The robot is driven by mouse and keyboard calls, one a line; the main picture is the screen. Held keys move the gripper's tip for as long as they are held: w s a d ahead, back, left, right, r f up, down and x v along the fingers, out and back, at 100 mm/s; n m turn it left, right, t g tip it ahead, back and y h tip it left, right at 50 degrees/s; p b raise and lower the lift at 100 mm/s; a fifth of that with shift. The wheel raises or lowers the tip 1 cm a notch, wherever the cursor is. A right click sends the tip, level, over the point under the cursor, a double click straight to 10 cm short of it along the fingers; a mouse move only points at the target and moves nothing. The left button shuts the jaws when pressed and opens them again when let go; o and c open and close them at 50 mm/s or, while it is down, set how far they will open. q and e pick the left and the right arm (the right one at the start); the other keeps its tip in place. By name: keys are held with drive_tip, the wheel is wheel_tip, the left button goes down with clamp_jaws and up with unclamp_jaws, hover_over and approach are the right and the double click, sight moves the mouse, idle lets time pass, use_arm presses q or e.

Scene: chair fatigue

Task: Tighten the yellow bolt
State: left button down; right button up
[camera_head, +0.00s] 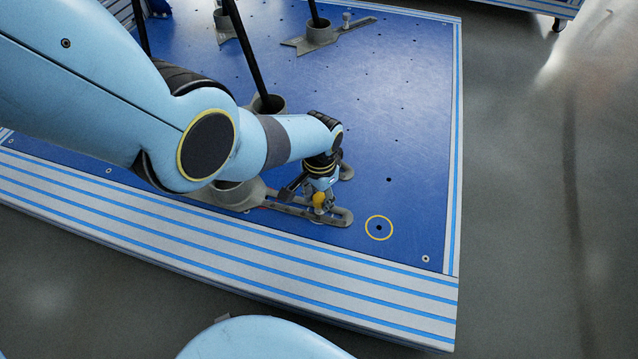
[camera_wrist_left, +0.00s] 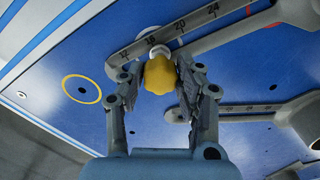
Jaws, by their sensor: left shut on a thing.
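The yellow bolt (camera_head: 319,200) has a lobed yellow head and sits at a slotted grey clamp arm (camera_head: 338,215) marked with a number scale. In the left wrist view the yellow bolt (camera_wrist_left: 160,76) lies between the fingertips, in front of the clamp arm (camera_wrist_left: 152,38). My left gripper (camera_head: 318,198) reaches down over the clamp and is shut on the bolt head. It also shows in the left wrist view (camera_wrist_left: 161,80), with a finger on each side of the head. The bolt's shank is mostly hidden. My right gripper is not in view.
The blue perforated platform (camera_head: 400,110) has a striped front edge (camera_head: 250,255). A yellow ring (camera_head: 379,228) surrounds a hole right of the clamp. Another grey clamp (camera_head: 318,36) and black chair legs (camera_head: 250,55) stand behind. The platform's right side is clear.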

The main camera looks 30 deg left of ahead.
use_arm(q)
drive_tip(key=shift+m, duration=0.6)
drive_tip(key=m, duration=0.4)
drive_tip(key=c, duration=0.9)
unclamp_jaws()
drive_tip(key=n, duration=0.4)
